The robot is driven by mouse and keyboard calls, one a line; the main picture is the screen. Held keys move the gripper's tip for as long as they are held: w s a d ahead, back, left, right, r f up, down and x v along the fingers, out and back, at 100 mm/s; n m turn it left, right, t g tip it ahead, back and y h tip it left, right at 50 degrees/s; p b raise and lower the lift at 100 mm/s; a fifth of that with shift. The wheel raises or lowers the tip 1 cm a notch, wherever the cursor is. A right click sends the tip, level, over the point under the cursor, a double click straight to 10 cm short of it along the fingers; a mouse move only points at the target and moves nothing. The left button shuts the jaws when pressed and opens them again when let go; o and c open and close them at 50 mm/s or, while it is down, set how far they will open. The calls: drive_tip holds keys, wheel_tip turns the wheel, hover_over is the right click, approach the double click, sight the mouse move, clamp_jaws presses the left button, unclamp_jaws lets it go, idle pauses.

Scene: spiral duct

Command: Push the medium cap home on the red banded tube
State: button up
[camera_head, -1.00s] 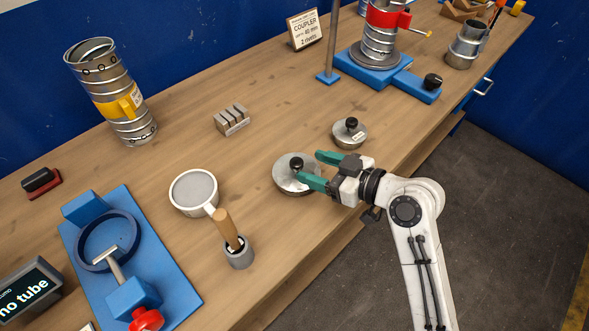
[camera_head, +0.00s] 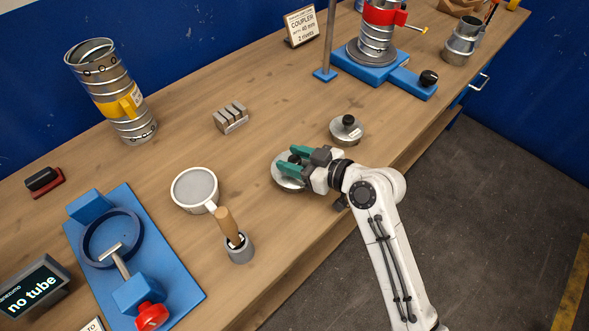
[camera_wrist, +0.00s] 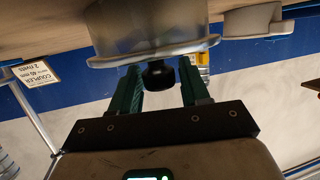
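A wide grey metal cap (camera_head: 284,182) with a black knob lies on the bench; in the wrist view its flange (camera_wrist: 155,55) and knob (camera_wrist: 159,76) show large. My gripper (camera_head: 295,159) has its green fingers on either side of this knob, apart and not visibly closed on it. A smaller cap (camera_head: 347,133) with a black knob and a label lies behind it. I cannot tell which of the two is the medium cap. The red banded tube (camera_head: 375,45) stands upright on a blue fixture at the back right; its top is out of frame.
A yellow banded tube (camera_head: 112,92) stands at the back left. A blue clamp fixture (camera_head: 182,270), a white round container (camera_head: 196,190), a handled tool in a grey cup (camera_head: 239,250) and grey blocks (camera_head: 230,118) occupy the bench. Bare wood lies between the caps and blocks.

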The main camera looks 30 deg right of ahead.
drive_tip(key=c, duration=0.7)
drive_tip(key=shift+c, duration=0.5)
drive_tip(key=shift+r, duration=0.1)
